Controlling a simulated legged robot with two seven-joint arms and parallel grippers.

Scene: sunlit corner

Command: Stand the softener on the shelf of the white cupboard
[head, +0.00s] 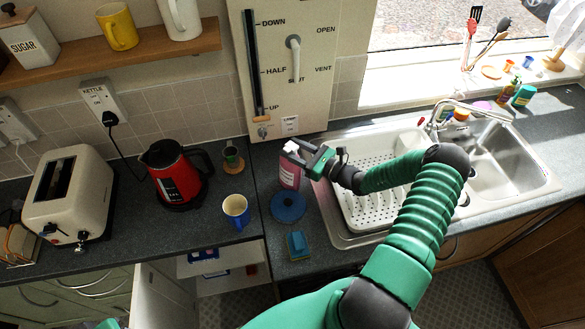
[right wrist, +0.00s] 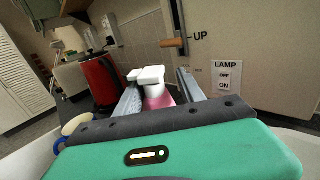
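The softener looks to be the pink bottle with a white cap (head: 289,171), upright on the counter left of the sink. Its white cap (right wrist: 151,76) and pink shoulder also show in the right wrist view. My right gripper (head: 304,157) is at the bottle's upper part. In the right wrist view its fingers (right wrist: 160,82) are apart on either side of the bottle, with a gap at the right finger. The white cupboard (head: 233,284) is under the counter, its door (head: 160,297) open; its shelf holds blue and red things. My left gripper is out of view.
A blue round lid (head: 288,207) and a sponge (head: 298,244) lie in front of the bottle. A blue-and-cream mug (head: 236,211), a red kettle (head: 176,174) and a toaster (head: 68,195) stand left. The sink with drainer (head: 375,205) lies under my right arm.

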